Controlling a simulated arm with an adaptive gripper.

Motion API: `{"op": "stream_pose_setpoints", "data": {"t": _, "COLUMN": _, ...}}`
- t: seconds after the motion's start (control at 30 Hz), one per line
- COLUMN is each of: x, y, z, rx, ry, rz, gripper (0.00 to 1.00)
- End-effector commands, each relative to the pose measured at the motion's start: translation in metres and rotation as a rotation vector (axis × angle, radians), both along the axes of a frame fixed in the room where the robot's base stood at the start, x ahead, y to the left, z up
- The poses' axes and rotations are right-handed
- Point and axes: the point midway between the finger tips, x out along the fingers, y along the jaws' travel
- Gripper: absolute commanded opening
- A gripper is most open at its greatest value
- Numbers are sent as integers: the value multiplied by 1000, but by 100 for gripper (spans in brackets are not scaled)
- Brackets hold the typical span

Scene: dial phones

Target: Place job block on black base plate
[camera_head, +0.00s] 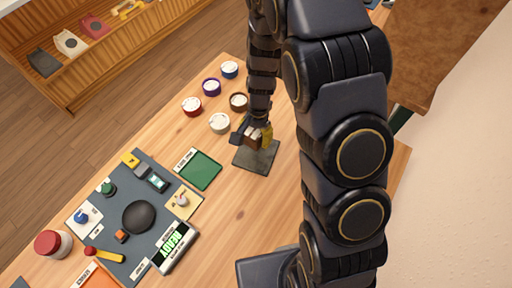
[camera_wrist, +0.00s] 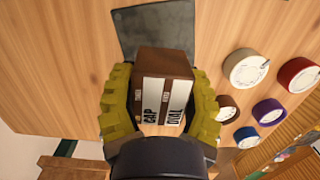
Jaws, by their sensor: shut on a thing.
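The job block is a brown block (camera_head: 252,140) with a white label. My gripper (camera_head: 256,136) has yellow fingers, and in the wrist view the gripper (camera_wrist: 162,88) is shut on the block with one finger on each side. The black base plate (camera_head: 262,158) is a flat dark square on the wooden table. In the wrist view the plate (camera_wrist: 150,25) lies beyond the block, partly hidden by it. The block is over or by the plate's back edge; I cannot tell whether it touches.
A green card (camera_head: 198,169) lies left of the plate. A dark mat (camera_head: 135,215) with small parts and a "READY" display (camera_head: 175,247) is front left. Bare table lies in front of the plate.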

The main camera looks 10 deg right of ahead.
Motion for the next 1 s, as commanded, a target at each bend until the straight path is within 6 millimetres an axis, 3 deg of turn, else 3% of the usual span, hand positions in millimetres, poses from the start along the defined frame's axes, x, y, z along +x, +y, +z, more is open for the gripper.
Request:
{"op": "stream_pose_setpoints", "data": {"t": 0.1, "x": -2, "y": 0, "z": -19, "rx": 1, "ry": 8, "rz": 1, "gripper": 15}}
{"op": "stream_pose_setpoints", "data": {"t": 0.47, "x": -1, "y": -1, "z": -58, "rx": 1, "ry": 4, "rz": -1, "gripper": 15}}
{"op": "stream_pose_setpoints", "data": {"t": 0.87, "x": 0, "y": -1, "z": -64, "rx": -1, "ry": 1, "rz": 0, "gripper": 15}}
{"op": "stream_pose_setpoints", "data": {"t": 0.9, "x": 0, "y": -1, "z": -63, "rx": -1, "ry": -1, "rz": 0, "gripper": 61}}
{"op": "stream_pose_setpoints", "data": {"t": 0.93, "x": 0, "y": -1, "z": -63, "rx": -1, "ry": -1, "rz": 0, "gripper": 74}}
{"op": "stream_pose_setpoints", "data": {"t": 1.0, "x": 0, "y": -1, "z": -63, "rx": -1, "ry": -1, "rz": 0, "gripper": 77}}
